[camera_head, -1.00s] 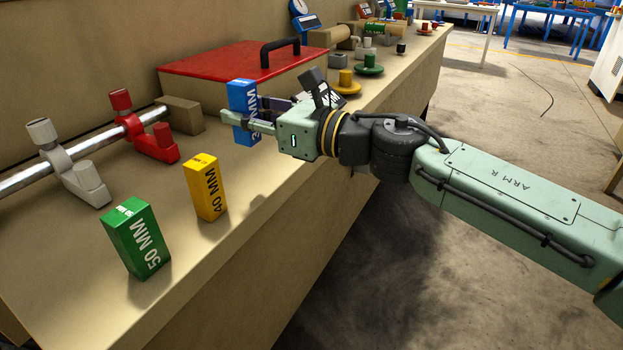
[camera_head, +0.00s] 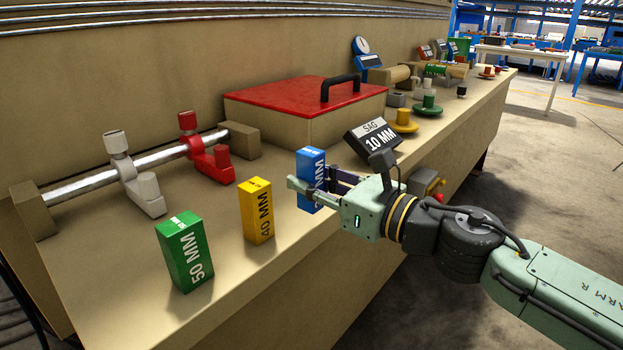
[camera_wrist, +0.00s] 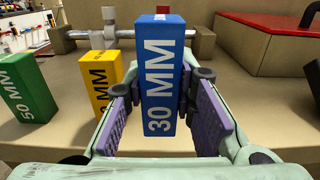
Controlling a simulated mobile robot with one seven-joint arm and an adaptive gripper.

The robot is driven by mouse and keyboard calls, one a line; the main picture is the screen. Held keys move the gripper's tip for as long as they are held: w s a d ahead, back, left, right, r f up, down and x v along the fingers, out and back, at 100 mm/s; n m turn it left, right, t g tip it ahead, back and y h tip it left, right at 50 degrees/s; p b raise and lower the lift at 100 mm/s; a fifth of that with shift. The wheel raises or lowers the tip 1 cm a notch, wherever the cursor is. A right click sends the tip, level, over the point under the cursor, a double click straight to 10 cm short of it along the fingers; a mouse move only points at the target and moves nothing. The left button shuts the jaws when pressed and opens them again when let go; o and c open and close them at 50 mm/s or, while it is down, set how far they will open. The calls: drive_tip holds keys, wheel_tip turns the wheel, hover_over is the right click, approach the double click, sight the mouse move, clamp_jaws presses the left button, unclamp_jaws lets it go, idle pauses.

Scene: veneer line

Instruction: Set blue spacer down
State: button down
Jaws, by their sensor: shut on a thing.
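The blue spacer (camera_head: 311,166), marked 30 MM, is upright in my gripper (camera_head: 318,186). My gripper is shut on it, with a finger on either side. In the wrist view the blue spacer (camera_wrist: 162,70) stands between the purple finger pads of my gripper (camera_wrist: 165,108). Its base is low over the workbench (camera_head: 225,290), near the front edge; I cannot tell whether it touches. The yellow 40 MM spacer (camera_head: 257,211) and green 50 MM spacer (camera_head: 185,253) stand upright to its left, in a row.
A red-lidded box (camera_head: 290,97) with a black handle is behind. A metal bar with a white clamp (camera_head: 135,180) and a red clamp (camera_head: 208,158) lies at the back left. A SAG 10 MM display (camera_head: 372,137) is just right of the spacer.

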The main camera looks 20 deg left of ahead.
drive_tip(key=w+a, duration=0.1)
drive_tip(key=w, duration=0.3)
drive_tip(key=w+a+p, duration=0.1)
drive_tip(key=w, duration=0.1)
drive_tip(key=shift+w+a+f, duration=0.25)
drive_tip(key=shift+w+a, duration=0.05)
drive_tip(key=shift+a, duration=0.05)
drive_tip(key=f, duration=0.1)
drive_tip(key=f+p, duration=0.1)
drive_tip(key=f, duration=0.1)
drive_tip(key=shift+w+a, duration=0.15)
drive_tip(key=shift+w, duration=0.15)
drive_tip(key=shift+f, duration=0.35)
drive_tip(key=shift+f+b, duration=0.25)
drive_tip(key=shift+b, duration=0.1)
drive_tip(key=c, duration=1.3)
unclamp_jaws()
drive_tip(key=shift+r, duration=0.1)
drive_tip(key=shift+c, duration=0.2)
